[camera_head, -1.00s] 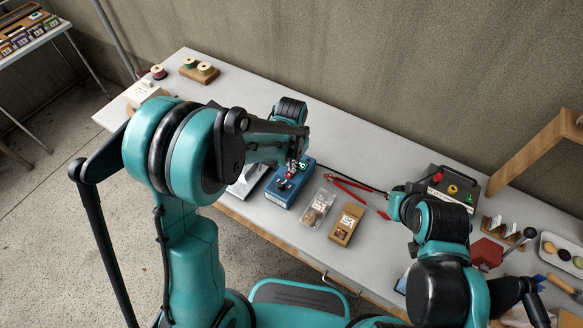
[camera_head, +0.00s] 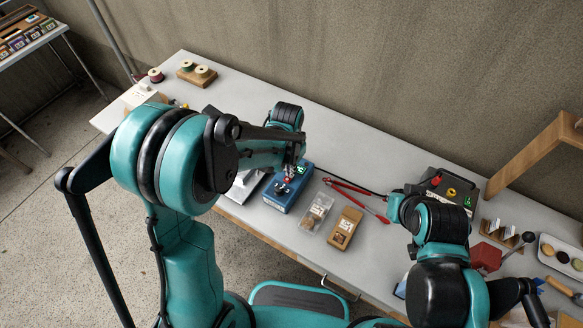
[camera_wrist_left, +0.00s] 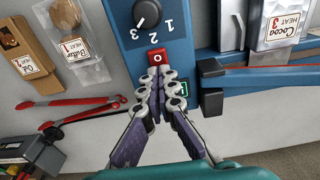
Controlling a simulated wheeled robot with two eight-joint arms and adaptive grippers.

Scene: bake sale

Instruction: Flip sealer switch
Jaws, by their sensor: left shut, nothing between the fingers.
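The blue sealer (camera_head: 280,199) sits on the grey table, partly covered by my left arm in the head view. In the left wrist view its blue body (camera_wrist_left: 127,35) shows a black dial (camera_wrist_left: 147,13) marked 1, 2, 3. Below the dial is a red switch (camera_wrist_left: 157,57) with a white 0 on it. A small green display (camera_wrist_left: 184,89) is beside my fingers. My left gripper (camera_wrist_left: 158,75) is shut and empty, its fingertips right at the switch's lower edge; I cannot tell whether they touch. My right gripper is not visible; only my right arm shows.
A clear butter pouch (camera_wrist_left: 84,45) and a brown oat pouch (camera_wrist_left: 28,50) lie beside the sealer. A cocoa pouch (camera_wrist_left: 274,22) is on its other side. Red-handled tongs (camera_wrist_left: 70,103) lie close by.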

